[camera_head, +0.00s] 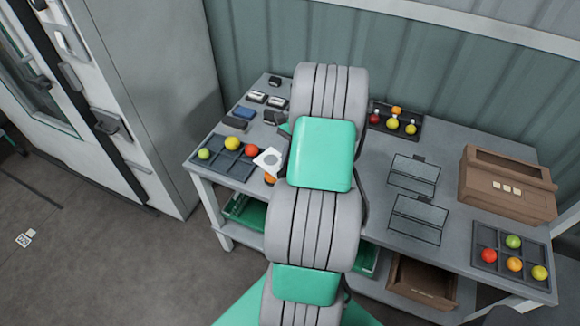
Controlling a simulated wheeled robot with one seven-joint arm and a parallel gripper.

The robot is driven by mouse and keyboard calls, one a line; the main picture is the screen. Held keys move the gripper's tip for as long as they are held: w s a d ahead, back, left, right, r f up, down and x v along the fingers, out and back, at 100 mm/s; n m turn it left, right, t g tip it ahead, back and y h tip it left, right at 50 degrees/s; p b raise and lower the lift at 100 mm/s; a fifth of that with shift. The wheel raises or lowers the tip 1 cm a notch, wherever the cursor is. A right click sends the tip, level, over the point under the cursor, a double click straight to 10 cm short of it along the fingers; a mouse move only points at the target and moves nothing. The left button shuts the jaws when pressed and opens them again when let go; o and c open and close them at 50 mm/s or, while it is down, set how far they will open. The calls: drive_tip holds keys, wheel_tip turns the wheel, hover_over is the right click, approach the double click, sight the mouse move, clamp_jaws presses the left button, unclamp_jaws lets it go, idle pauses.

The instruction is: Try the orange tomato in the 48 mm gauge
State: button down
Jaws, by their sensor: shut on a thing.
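A white plate with a round hole (268,160), which looks like a gauge, shows tilted at the left edge of my arm. I cannot read a size on it. An orange tomato (269,179) shows partly just below the plate, at the right end of the left tray (216,142). Whether the plate touches it I cannot tell. Other orange tomatoes sit in the right tray (514,264) and in the back tray (397,110). My gripper is hidden behind my own arm, so its fingers and what they hold do not show.
The left tray (238,172) also holds green, yellow and red tomatoes. Small dark, white and blue blocks (243,113) stand behind it. Two dark-framed panels (417,219) lie right of my arm. A brown box (507,187) stands at the right. Crates (422,280) are on the shelf below.

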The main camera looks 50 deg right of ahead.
drive_tip(key=shift+w+d+f+m, duration=0.2)
drive_tip(key=shift+w+d+m, duration=0.25)
drive_tip(key=shift+w, duration=0.2)
wheel_tip(320, 180, down, 4)
drive_tip(key=b, duration=0.5)
drive_tip(key=shift+a, duration=0.1)
drive_tip(key=shift+f+b, duration=0.65)
drive_tip(key=shift+f, duration=0.4)
drive_tip(key=shift+f+b, duration=0.35)
drive_tip(key=shift+f, duration=0.45)
drive_tip(key=shift+r, duration=0.1)
drive_tip(key=shift+r+p, duration=2.95)
drive_tip(key=shift+p, duration=0.4)
